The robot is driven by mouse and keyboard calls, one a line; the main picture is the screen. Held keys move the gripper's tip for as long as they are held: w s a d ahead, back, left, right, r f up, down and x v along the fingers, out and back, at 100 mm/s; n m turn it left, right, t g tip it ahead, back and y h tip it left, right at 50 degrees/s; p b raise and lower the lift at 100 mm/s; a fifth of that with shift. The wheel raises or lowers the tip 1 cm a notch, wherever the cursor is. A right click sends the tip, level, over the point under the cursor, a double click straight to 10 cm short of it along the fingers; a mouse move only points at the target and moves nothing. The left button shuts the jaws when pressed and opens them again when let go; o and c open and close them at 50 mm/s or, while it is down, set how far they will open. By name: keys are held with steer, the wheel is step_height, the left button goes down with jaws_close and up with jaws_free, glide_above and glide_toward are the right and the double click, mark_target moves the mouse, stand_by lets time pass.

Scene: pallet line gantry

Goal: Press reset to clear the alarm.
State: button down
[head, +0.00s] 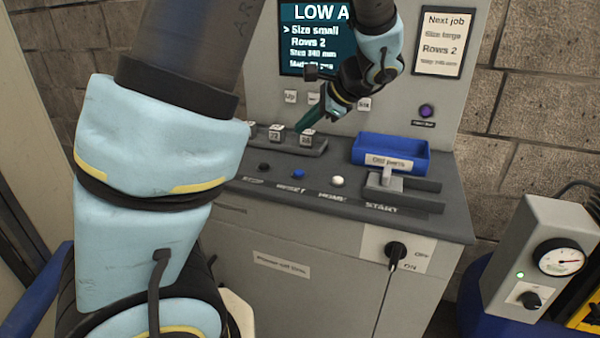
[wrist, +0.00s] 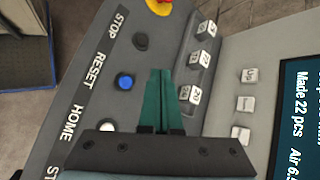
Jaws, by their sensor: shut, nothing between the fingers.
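The blue reset button (head: 298,174) sits on the sloping console top above the label RESET; it also shows in the wrist view (wrist: 125,82), left of my fingers. The screen (head: 317,40) reads "LOW A" in its top line, the rest cut off by my arm. My gripper (head: 300,127) is shut and empty, its green fingers above the console near the numbered blocks. In the wrist view the closed fingertips (wrist: 160,72) are beside the reset button, apart from it in the picture. Their height above the panel is hard to tell.
A black stop button (head: 264,167) and a white home button (head: 337,181) flank reset. Numbered blocks (head: 307,138) stand in a rack behind. A blue tray (head: 405,155) and the start lever (head: 385,181) are at right. A red button (wrist: 160,5) shows in the wrist view.

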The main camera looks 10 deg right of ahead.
steer(key=b, duration=0.6)
glide_above(304, 172)
step_height(304, 172, down, 7)
steer(key=shift+f, duration=0.1)
steer(key=shift+f+b, duration=0.45)
steer(key=shift+f, duration=0.3)
steer(key=shift+f, duration=0.15)
stand_by(0.9)
steer(key=shift+f, duration=0.3)
steer(key=shift+f+b, duration=0.4)
steer(key=shift+b, duration=0.05)
stand_by(0.6)
stand_by(0.4)
steer(key=shift+r+p, duration=0.8)
steer(key=shift+r, duration=0.1)
steer(key=shift+r, duration=0.1)
